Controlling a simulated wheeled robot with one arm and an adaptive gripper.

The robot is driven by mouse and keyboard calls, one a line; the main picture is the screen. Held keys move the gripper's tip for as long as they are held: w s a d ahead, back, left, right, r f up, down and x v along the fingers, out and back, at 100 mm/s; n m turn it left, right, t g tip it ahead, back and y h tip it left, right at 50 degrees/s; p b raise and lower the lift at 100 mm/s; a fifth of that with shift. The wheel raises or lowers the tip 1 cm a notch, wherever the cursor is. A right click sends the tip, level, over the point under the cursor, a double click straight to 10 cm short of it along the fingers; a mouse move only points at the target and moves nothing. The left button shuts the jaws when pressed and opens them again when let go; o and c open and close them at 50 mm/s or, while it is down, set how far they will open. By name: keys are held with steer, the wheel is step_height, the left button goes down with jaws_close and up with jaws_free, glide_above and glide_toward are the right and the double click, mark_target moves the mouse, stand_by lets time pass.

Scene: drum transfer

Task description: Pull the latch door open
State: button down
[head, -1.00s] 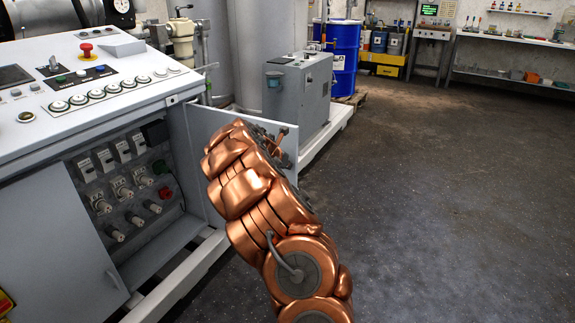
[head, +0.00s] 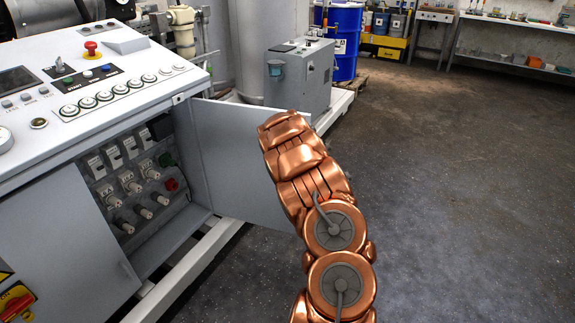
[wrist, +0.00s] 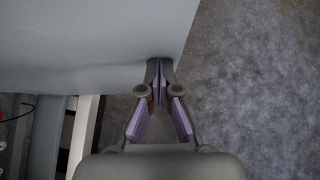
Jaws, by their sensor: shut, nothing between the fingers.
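The latch door (head: 235,155) is a flat grey panel standing open, hinged at the right side of the cabinet opening. Its far edge is partly behind my copper arm. My gripper is hidden behind my arm in the head view. In the wrist view my gripper (wrist: 160,85) is shut with its fingertips together and nothing between them. They lie close to the lower right edge of the door (wrist: 85,45); I cannot tell whether they touch it. The door's handle is not visible.
The open cabinet (head: 60,225) shows several switches and knobs inside. A white base rail (head: 190,272) runs along the floor below it. A grey box unit (head: 300,80) and a blue drum (head: 345,40) stand behind the door. The floor (head: 460,180) at right is clear.

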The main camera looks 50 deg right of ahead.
steer(key=shift+a, duration=0.1)
steer(key=a+f+v, duration=0.1)
steer(key=f+v, duration=0.1)
steer(key=v, duration=1)
steer(key=shift+s+a+r+p, duration=0.35)
steer(key=shift+s+a, duration=0.1)
steer(key=shift+a, duration=0.15)
